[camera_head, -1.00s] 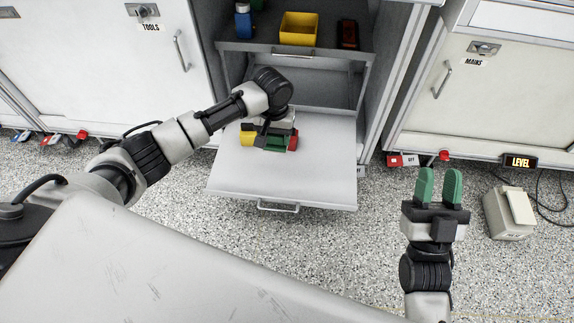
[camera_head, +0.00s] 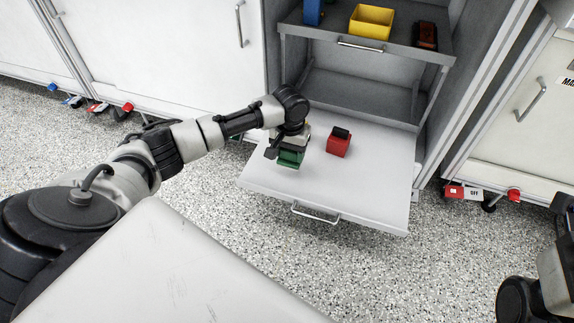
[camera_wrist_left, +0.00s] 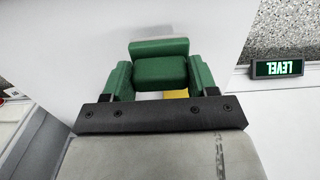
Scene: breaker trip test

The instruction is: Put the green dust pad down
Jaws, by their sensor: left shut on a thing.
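The green dust pad (camera_wrist_left: 160,70) is a green block between the two green fingers of my left gripper (camera_wrist_left: 161,82) in the left wrist view. The gripper is shut on it. In the head view my left gripper (camera_head: 290,155) points down over the left part of a pale pull-out shelf (camera_head: 345,195), with green showing at its tip. I cannot tell whether the pad touches the shelf. Something yellow (camera_wrist_left: 176,94) shows just past the pad in the wrist view. Part of my right arm shows at the right edge of the head view; its fingers are out of frame.
A red block with a black top (camera_head: 338,148) stands on the shelf, right of my left gripper. A yellow bin (camera_head: 371,21), a blue item (camera_head: 313,11) and a dark red item (camera_head: 426,36) sit on the tier above. The shelf's front and right are clear.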

